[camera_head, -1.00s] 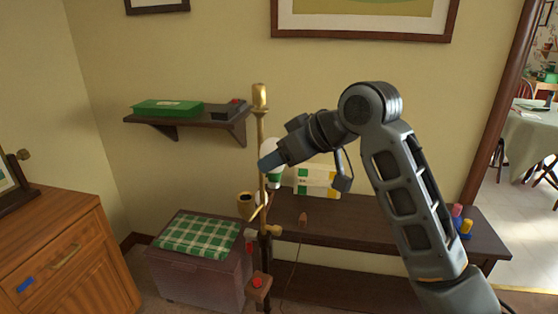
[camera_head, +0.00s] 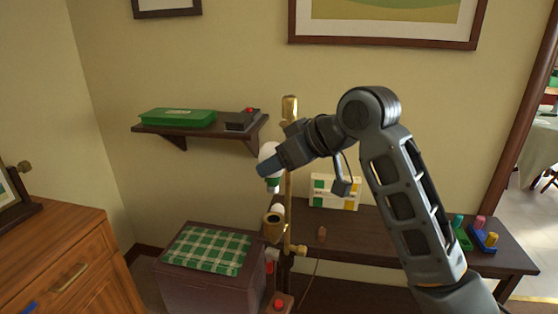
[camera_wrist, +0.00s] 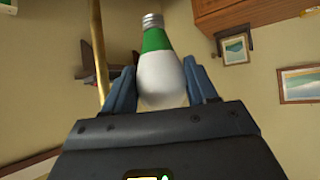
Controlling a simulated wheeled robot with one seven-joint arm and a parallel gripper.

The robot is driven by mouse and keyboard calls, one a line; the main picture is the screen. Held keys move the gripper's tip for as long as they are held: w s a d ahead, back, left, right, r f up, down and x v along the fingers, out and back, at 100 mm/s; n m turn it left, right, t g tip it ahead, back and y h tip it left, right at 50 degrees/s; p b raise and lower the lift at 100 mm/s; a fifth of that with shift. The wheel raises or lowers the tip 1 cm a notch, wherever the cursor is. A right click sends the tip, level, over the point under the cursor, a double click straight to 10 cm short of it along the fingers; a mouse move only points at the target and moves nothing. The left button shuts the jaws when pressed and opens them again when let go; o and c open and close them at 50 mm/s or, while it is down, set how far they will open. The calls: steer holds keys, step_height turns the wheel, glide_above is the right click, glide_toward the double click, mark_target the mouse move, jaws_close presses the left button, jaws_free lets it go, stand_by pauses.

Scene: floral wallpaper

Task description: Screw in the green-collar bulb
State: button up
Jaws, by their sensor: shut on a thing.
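My gripper (camera_head: 267,167) is shut on the white glass of the green-collar bulb (camera_head: 268,153). In the head view the bulb hangs base down, its green collar (camera_head: 273,182) below my fingers. In the wrist view the bulb (camera_wrist: 163,80) sits between both blue fingers, with its green collar and silver screw base clear of them. A gap shows between the bulb and the socket. The bulb is left of the pole.
A wall shelf (camera_head: 184,134) with a green box (camera_head: 178,118) and a dark box with a red button (camera_head: 243,120) is behind left. A dark bench (camera_head: 385,240) holds a white carton (camera_head: 334,192). A chest with a checked cushion (camera_head: 207,249) stands left of the lamp.

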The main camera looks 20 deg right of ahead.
mark_target(277, 187)
steer(key=shift+r, duration=0.15)
steer(key=shift+f+b, duration=1.6)
steer(key=shift+f, duration=1.35)
steer(key=shift+s+p, duration=0.1)
steer(key=shift+p, duration=0.7)
steer(key=shift+f+b, duration=0.8)
steer(key=shift+f, duration=0.65)
steer(key=o, duration=1.2)
steer(key=shift+c, duration=0.2)
steer(key=shift+r, duration=0.1)
steer(key=v, duration=0.7)
steer(key=shift+s+r+b, duration=0.2)
steer(key=shift+s+b, duration=0.05)
steer(key=shift+b, duration=0.1)
